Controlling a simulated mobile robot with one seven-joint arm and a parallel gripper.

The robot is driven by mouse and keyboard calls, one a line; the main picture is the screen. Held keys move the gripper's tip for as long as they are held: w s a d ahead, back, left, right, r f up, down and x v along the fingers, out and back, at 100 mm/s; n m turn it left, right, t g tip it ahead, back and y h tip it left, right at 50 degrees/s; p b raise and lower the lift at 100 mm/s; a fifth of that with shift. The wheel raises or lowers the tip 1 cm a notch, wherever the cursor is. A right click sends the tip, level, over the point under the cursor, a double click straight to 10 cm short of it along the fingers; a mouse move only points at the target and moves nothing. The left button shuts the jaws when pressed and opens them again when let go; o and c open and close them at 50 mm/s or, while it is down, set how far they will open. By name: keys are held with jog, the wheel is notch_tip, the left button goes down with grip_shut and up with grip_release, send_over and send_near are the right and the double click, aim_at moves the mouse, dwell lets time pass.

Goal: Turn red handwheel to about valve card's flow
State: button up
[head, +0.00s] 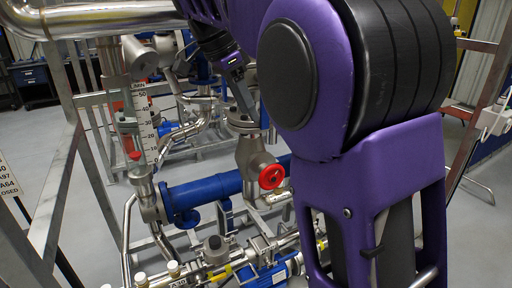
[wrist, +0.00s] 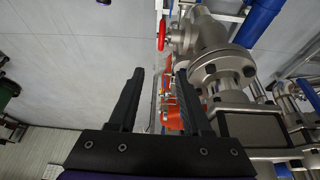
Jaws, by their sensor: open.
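The red handwheel (head: 272,176) sits on the side of a grey metal valve body (head: 252,155) in the middle of the head view. The handwheel also shows nearly edge-on at the top of the wrist view (wrist: 162,34). My gripper (wrist: 158,76) is open, with nothing visible held between its fingers. In the head view my gripper (head: 241,97) is above the handwheel and apart from it, partly hidden by my arm. A flow meter (head: 145,125) with a numbered scale stands at the left.
A blue pipe (head: 205,190) runs beside the valve. Grey frame posts (head: 62,175) stand at the left. A large flanged fitting (wrist: 220,70) is close to the right finger in the wrist view. Open floor (wrist: 70,60) shows at the left there.

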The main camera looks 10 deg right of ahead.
jog(key=b, duration=0.2)
send_near(271, 165)
jog(key=x, duration=0.8)
jog(key=shift+d+f, duration=0.1)
jog(key=shift+f, duration=0.15)
grip_shut()
